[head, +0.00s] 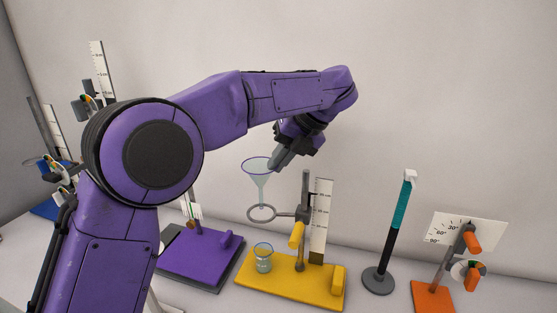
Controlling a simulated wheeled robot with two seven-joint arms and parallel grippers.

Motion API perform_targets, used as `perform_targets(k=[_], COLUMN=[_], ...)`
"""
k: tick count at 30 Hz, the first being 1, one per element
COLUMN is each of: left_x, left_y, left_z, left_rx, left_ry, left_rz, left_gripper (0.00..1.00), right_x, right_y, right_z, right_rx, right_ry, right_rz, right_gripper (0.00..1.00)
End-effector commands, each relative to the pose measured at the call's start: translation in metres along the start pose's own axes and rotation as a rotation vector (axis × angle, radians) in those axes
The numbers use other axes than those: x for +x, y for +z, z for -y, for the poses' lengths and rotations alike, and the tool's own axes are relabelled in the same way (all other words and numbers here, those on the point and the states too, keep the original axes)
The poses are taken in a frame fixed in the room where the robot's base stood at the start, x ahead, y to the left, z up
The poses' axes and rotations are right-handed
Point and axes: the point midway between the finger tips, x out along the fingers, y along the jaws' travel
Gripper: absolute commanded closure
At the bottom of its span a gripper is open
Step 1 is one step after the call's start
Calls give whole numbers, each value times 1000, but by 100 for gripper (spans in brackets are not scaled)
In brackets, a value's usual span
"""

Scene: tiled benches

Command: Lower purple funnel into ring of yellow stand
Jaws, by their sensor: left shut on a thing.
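The funnel (259,178) is clear with a purple rim and hangs upright. My left gripper (273,164) is shut on the right side of its rim. The grey ring (262,213) sticks out to the left from the post of the yellow stand (275,289). The funnel's stem tip is close to the ring's opening; I cannot tell whether it is inside or just above it. A glass beaker (263,260) stands on the yellow base below the ring. My right gripper is out of view.
A white ruler (321,212) stands behind the yellow stand's post. A purple stand base (200,258) is at left, partly behind my arm. A black-and-teal rod (397,220) and an orange stand (433,298) with an angle scale are at right.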

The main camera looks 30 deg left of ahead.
Motion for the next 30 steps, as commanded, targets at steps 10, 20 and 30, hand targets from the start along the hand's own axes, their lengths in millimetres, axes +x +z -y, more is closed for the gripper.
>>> perform_targets(k=[10,20,30], left_x=[2,18,36], left_y=[-1,-6,-11], left_z=[1,11,20], left_rx=[0,1,0], left_ry=[0,-1,0], left_rz=[0,0,-1], left_gripper=[100,100,100], right_x=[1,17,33], right_y=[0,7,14], right_z=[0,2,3], right_rx=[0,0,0], right_ry=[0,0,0], right_rz=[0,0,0], right_gripper=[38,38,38])
